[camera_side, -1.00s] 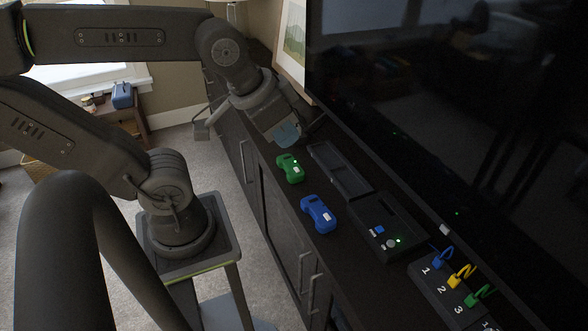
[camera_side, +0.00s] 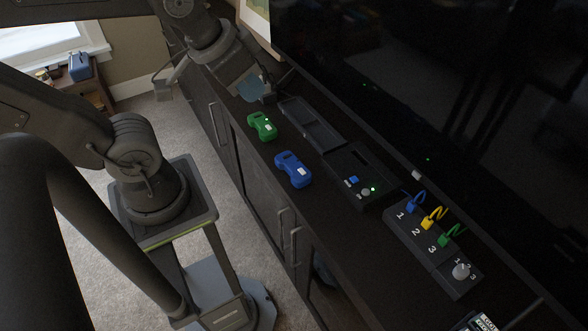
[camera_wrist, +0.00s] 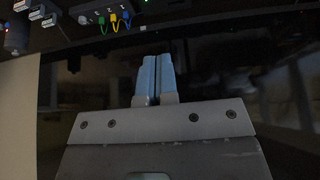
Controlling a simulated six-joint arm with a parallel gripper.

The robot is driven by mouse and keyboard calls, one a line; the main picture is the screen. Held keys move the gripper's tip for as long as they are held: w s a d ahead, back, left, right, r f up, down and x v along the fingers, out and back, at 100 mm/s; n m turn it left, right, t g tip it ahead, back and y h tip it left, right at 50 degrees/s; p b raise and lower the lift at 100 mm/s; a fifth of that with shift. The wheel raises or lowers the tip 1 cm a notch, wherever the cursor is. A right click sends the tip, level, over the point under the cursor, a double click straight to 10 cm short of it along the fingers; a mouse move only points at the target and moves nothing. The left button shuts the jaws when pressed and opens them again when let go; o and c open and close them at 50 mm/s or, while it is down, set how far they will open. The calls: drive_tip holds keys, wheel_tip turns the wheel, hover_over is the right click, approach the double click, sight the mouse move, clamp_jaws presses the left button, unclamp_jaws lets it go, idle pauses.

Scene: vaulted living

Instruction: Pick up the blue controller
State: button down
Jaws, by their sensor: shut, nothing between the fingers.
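The blue controller (camera_side: 293,170) lies on the dark cabinet top near its front edge, with a pale label on its near end. A green controller (camera_side: 262,126) with a lit green dot lies just beyond it, farther up the picture. My gripper (camera_side: 252,86) is above the far end of the cabinet, past the green controller and apart from both controllers. In the wrist view my gripper's pale blue fingers (camera_wrist: 156,76) are together with nothing between them. I cannot make out the blue controller in the wrist view.
A shallow black tray (camera_side: 312,124) and a black console (camera_side: 358,178) sit behind the controllers. A numbered panel (camera_side: 430,250) with blue, yellow and green plugs stands nearer the camera. A large dark TV screen (camera_side: 440,110) rises along the back of the cabinet.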

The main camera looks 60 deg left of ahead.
drive_tip(key=shift+c, duration=1.7)
unclamp_jaws()
drive_tip(key=m+g+y, duration=0.2)
drive_tip(key=m+g, duration=0.4)
drive_tip(key=m, duration=1.1)
hover_over(295, 165)
drive_tip(key=d, duration=0.1)
drive_tip(key=f, duration=3.2)
drive_tip(key=shift+s+d+f, duration=0.1)
drive_tip(key=shift+s+f, duration=0.2)
drive_tip(key=shift+w+a+f, duration=0.1)
drive_tip(key=shift+a+f, duration=0.1)
drive_tip(key=shift+f, duration=0.8)
drive_tip(key=shift+w+a+f, duration=0.15)
drive_tip(key=shift+a+f, duration=0.1)
drive_tip(key=shift+f, duration=0.75)
drive_tip(key=shift+w+a+f, duration=0.1)
drive_tip(key=shift+a+f, duration=0.1)
drive_tip(key=shift+f, duration=0.8)
